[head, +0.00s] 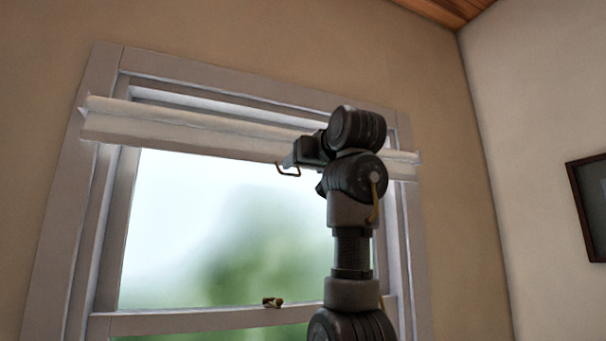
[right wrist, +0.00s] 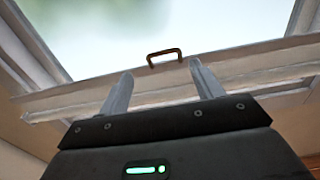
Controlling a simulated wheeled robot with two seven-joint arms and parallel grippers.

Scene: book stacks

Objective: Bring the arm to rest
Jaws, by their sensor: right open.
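My right arm (head: 351,250) stands raised in front of a window, bent at the top toward the left. Its gripper (right wrist: 160,80) is open in the right wrist view, with two pale fingers spread apart and nothing between them. A small bronze handle (right wrist: 164,57) shows beyond the fingertips, on a white bar. It also shows in the head view as a hooked handle (head: 288,170) just below and left of the gripper's dark body. I cannot tell whether the fingers touch the bar. My left gripper is not in view.
The white bar (head: 190,128), apparently a rolled blind, spans the upper window frame (head: 85,190). A brass latch (head: 272,302) sits on the lower sash rail. A dark-framed picture (head: 590,205) hangs on the right wall. Bare wall lies right of the window.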

